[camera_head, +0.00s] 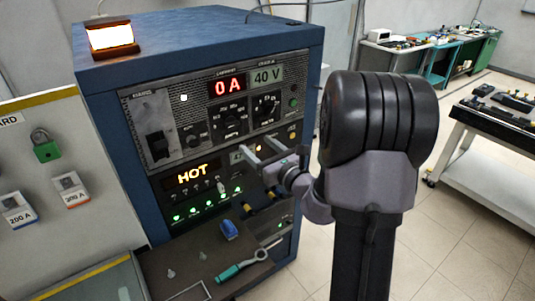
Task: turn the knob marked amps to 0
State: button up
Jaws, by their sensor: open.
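A blue cabinet (200,48) carries a grey control panel (172,101) on its front. A red display (227,86) reads "0 A", and a second display (266,76) reads "40 V". A black dial knob (231,122) sits below the red display, and another (267,105) below the voltage display. Their scale marks and labels are too small to read, so I cannot tell which is marked amps. My gripper (262,151) is open and empty. Its two grey fingers appear just below the knobs, pointing at the panel; touching or apart cannot be told.
A lit amber lamp (112,38) stands on the cabinet. A lower panel shows "HOT" (192,175) above green lights. A brown shelf (181,258) in front holds a blue item (229,229) and a teal-handled tool (237,267). A dark bench (500,115) stands right.

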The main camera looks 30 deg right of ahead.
jog(key=s, duration=0.5)
jog(key=shift+d, duration=0.1)
